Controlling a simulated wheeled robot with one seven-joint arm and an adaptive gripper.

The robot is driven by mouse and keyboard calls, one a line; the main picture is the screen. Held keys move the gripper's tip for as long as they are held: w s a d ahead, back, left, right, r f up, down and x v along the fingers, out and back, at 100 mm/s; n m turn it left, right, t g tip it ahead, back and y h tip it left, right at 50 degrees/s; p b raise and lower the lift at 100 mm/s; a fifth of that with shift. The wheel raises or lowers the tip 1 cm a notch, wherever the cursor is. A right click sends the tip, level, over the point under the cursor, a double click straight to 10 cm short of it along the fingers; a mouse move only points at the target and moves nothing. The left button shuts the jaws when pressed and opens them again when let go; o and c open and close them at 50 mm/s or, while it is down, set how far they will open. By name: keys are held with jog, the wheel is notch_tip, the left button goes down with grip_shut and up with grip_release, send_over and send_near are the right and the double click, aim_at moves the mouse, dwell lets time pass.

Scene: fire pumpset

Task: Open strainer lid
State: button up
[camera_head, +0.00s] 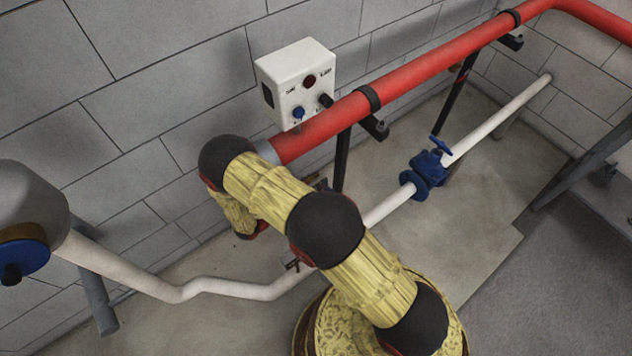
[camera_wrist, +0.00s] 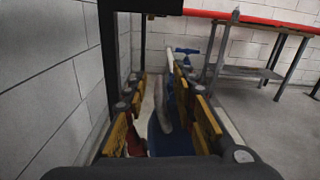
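In the wrist view my gripper (camera_wrist: 159,84) is open, its two yellow-padded fingers apart. A blue body (camera_wrist: 168,143) lies low between the fingers, with a grey bar-like piece (camera_wrist: 160,102) in front of or on it. This may be the strainer and its lid, but I cannot tell for sure. I cannot tell whether the fingers touch it. In the head view my arm hides most of this spot, and my fingertips do not show clearly. Nothing there shows plainly as a strainer lid.
A red pipe (camera_head: 430,66) runs along the block wall, under a white control box (camera_head: 297,83). A white pipe (camera_head: 235,290) runs below, with a blue valve (camera_head: 427,172) on it. A grey vessel with a blue cap (camera_head: 24,260) stands at left.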

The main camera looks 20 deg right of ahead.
jog(key=shift+c, duration=1.2)
jog(key=c, duration=0.4)
grip_shut()
